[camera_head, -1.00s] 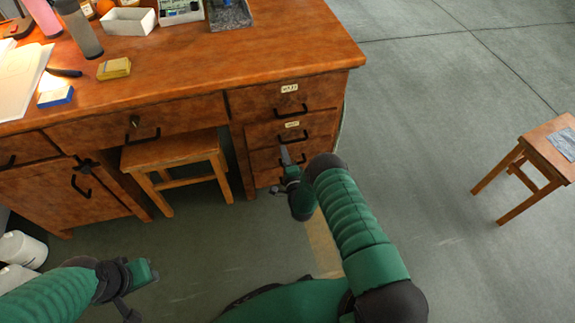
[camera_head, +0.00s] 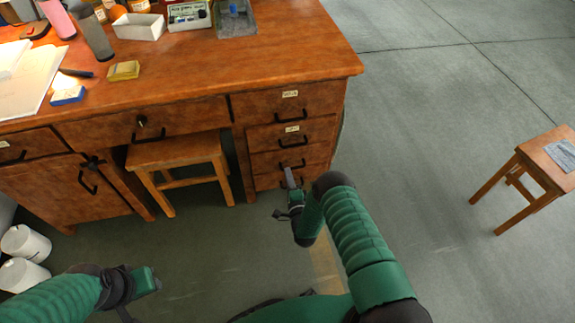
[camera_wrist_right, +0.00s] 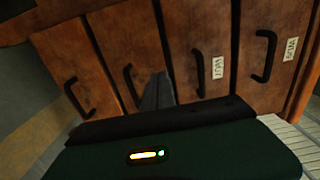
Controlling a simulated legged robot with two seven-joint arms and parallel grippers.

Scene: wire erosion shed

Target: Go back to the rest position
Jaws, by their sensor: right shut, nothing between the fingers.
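My right gripper (camera_head: 290,180) is shut and empty, in front of the lower drawers of the wooden desk (camera_head: 225,75). Its fingers (camera_wrist_right: 157,92) also show in the right wrist view, pointing at the drawer fronts, with no drawer handle between them. In the head view it overlaps the lowest drawer handle; whether it touches cannot be told. My left gripper (camera_head: 150,281) is low at the left, over the floor, and its fingers are not clear. The drawers (camera_head: 290,135) look closed.
A stool (camera_head: 175,153) stands under the desk, and another stool (camera_head: 545,160) stands at the right. White containers (camera_head: 25,243) sit on the floor at the left. The desk top holds a notebook (camera_head: 30,80), bottles and boxes.

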